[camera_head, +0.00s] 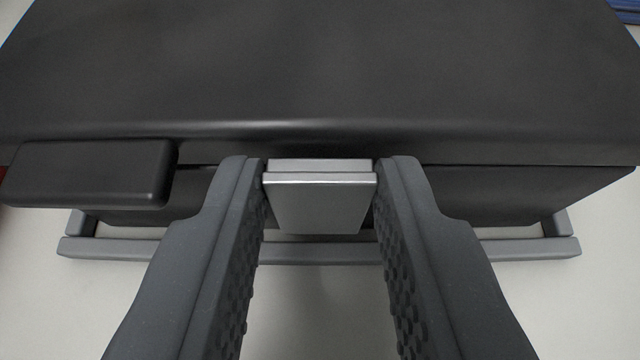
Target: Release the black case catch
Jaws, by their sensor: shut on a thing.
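The black case (330,65) fills the upper part of the head camera view, its lid closed down with a thin dark seam along the front. A silver-grey catch (318,203) sits at the middle of the case's front, below the lid's edge. My gripper (319,190) is shut on the catch, with one textured finger at its left side and one at its right. The fingertips reach up to the lid's front edge and hide parts of the case front beside the catch.
A black block (88,172) juts from the case's front at the left. A grey frame bar (530,248) runs along the case's foot. The pale surface (560,310) in front is clear. A blue thing (625,10) shows at the top right corner.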

